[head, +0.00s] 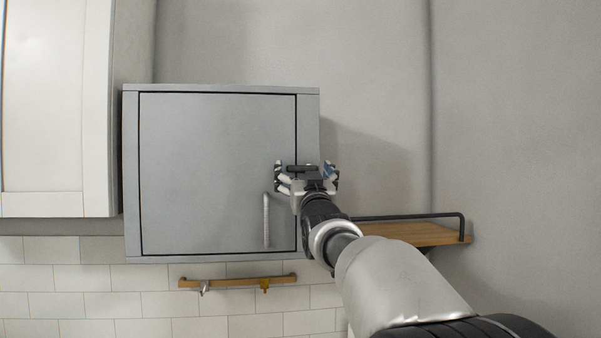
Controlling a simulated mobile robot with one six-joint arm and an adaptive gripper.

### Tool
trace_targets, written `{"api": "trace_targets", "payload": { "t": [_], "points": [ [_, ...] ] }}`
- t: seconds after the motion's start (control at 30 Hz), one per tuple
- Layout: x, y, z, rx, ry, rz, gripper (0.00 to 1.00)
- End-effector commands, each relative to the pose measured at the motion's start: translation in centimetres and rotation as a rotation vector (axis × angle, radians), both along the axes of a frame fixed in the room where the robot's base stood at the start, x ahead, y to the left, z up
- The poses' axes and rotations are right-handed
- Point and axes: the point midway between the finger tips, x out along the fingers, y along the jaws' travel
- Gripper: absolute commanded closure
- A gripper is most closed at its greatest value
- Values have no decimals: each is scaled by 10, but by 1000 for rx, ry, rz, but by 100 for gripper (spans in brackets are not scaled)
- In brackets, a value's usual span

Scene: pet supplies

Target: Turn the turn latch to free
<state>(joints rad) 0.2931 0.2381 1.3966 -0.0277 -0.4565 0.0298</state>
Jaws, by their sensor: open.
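A grey wall cabinet (309,115) has a closed door (205,160) with a vertical bar handle (267,222) near its lower right. My gripper (306,170) is in front of the cabinet's right frame, above and right of the handle. Its fingers are spread left and right, one over the door's edge and one at the cabinet's right side. A small blue piece (329,170) shows by the right finger; I cannot tell if it is the turn latch. The rest of the latch is not clearly visible and may be hidden by my gripper. Contact cannot be told.
A wooden shelf (415,235) with a dark rail is at the right, behind my arm. A wooden hook rack (237,282) hangs below the cabinet. A white cupboard (55,110) stands close at the left. The wall at upper right is bare.

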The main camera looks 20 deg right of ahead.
Motion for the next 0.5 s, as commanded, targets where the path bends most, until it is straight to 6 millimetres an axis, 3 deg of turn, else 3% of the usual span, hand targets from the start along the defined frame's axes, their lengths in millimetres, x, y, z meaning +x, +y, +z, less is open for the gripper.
{"api": "trace_targets", "payload": {
  "t": [0.5],
  "points": [
    [0, 0, 0, 0, 0, 0, 45]
  ]
}}
